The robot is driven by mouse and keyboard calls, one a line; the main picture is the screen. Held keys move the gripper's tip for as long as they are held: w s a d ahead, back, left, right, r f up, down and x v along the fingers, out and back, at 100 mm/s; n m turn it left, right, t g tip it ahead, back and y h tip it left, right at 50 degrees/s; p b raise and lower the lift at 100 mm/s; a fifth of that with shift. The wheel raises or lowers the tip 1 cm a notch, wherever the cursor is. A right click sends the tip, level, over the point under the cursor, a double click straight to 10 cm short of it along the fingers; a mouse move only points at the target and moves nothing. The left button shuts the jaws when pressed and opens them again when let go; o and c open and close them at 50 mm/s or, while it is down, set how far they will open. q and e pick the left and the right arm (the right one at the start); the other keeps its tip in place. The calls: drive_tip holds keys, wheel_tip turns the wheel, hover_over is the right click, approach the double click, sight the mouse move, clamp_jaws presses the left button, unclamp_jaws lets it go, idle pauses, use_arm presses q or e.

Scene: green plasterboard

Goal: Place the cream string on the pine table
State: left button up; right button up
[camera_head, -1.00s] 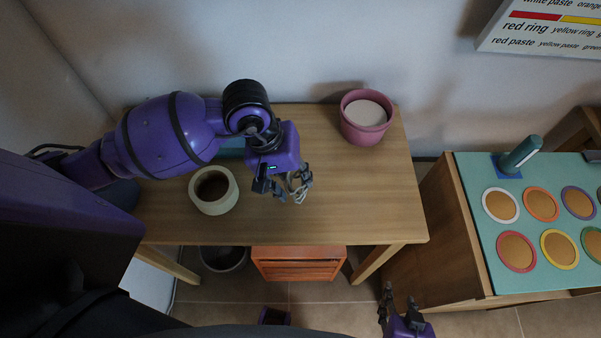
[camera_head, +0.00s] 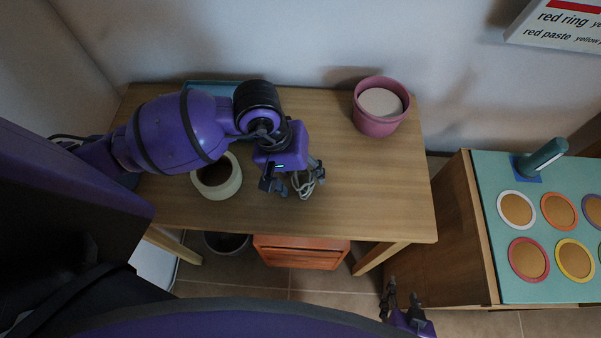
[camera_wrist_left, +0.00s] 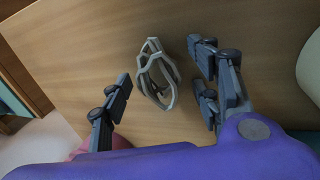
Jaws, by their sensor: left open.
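The cream string (camera_head: 305,184) is a small looped bundle over the pine table (camera_head: 370,210), at my left gripper's fingers. In the left wrist view the string (camera_wrist_left: 157,76) sits between the two spread fingers, with a gap visible on each side, against the wood top. It looks to be on the table or very near it; contact is hard to tell. My left gripper (camera_head: 292,182) is open just above the tabletop. My right gripper (camera_head: 402,297) is low in front of the table, empty, its fingers apart.
A pink pot (camera_head: 377,122) with a pale top stands at the table's back right. A cream round pot (camera_head: 222,191) stands left, partly under my arm. A teal-topped bench (camera_head: 493,230) with coloured rings is at right. The table's right front is clear.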

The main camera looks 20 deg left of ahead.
use_arm(q)
drive_tip(key=v, duration=1.2)
drive_tip(key=shift+r, duration=0.2)
